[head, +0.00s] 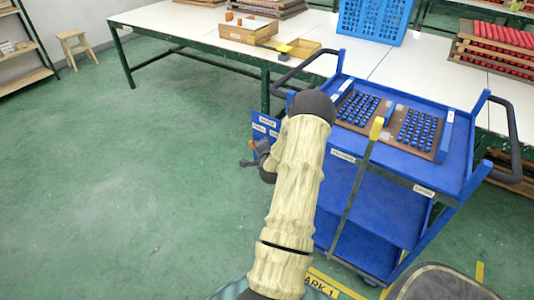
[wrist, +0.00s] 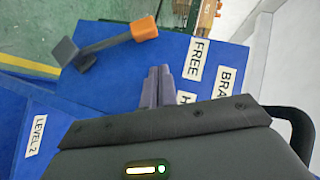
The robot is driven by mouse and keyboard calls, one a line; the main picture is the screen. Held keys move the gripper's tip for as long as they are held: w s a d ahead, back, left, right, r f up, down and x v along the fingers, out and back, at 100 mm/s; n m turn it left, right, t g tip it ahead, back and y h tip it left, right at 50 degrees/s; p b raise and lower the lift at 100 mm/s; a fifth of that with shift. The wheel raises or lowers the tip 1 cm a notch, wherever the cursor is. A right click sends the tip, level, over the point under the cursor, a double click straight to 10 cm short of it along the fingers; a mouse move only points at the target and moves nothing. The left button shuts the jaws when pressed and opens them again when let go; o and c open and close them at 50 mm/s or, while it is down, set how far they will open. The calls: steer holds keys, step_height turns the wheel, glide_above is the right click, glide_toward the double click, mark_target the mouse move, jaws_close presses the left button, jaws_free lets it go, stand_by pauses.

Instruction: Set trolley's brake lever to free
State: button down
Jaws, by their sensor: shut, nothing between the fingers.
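The blue trolley (head: 460,180) stands at the right of the head view. Its blue brake plate (wrist: 110,80) fills much of the wrist view, with a "FREE" label (wrist: 196,58) and a partly hidden label starting with "H" (wrist: 187,98). The brake lever (wrist: 108,44) is a grey bar with an orange knob (wrist: 144,29); the knob lies nearer "FREE" than the "H" label in the picture. The orange knob also shows in the head view (head: 252,144). My gripper (wrist: 158,72) is shut and empty, over the plate beside the lever, apart from the knob. In the head view my arm mostly hides it.
The trolley top holds trays of blue pegs (head: 415,130), and a grey bar with a yellow end (head: 377,128) runs down its front. A white table (head: 190,30) with boxes stands behind. The green floor (head: 120,190) at left is open.

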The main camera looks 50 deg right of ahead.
steer(key=v, duration=0.9)
steer(key=shift+r, duration=0.35)
steer(key=shift+a, duration=0.1)
steer(key=w+a+r+n+g+y, duration=0.1)
steer(key=w+a+n+y, duration=0.2)
steer(key=a, duration=0.4)
steer(key=w+a+r+n+g+y, duration=0.1)
steer(key=w+a+r+n+y, duration=0.1)
steer(key=a+n, duration=0.4)
steer(key=w+a+r+n+y, duration=0.1)
steer(key=w+a+n+y, duration=0.15)
steer(key=a, duration=0.55)
steer(key=s+a+r+n+g+y, duration=0.1)
steer(key=s+a+r+n+g, duration=0.1)
steer(key=s+a+n, duration=0.35)
steer(key=s+a+r+n+g+y, duration=0.1)
steer(key=s+a+r+n+g, duration=0.15)
steer(key=a, duration=0.65)
steer(key=s+a+r+n+g+y, duration=0.1)
steer(key=s+a+r+n, duration=0.1)
steer(key=s+a+n, duration=0.4)
step_height(320, 180, up, 18)
steer(key=w+m+p, duration=0.1)
steer(key=m+p, duration=0.1)
steer(key=p, duration=1.6)
steer(key=shift+a, duration=0.4)
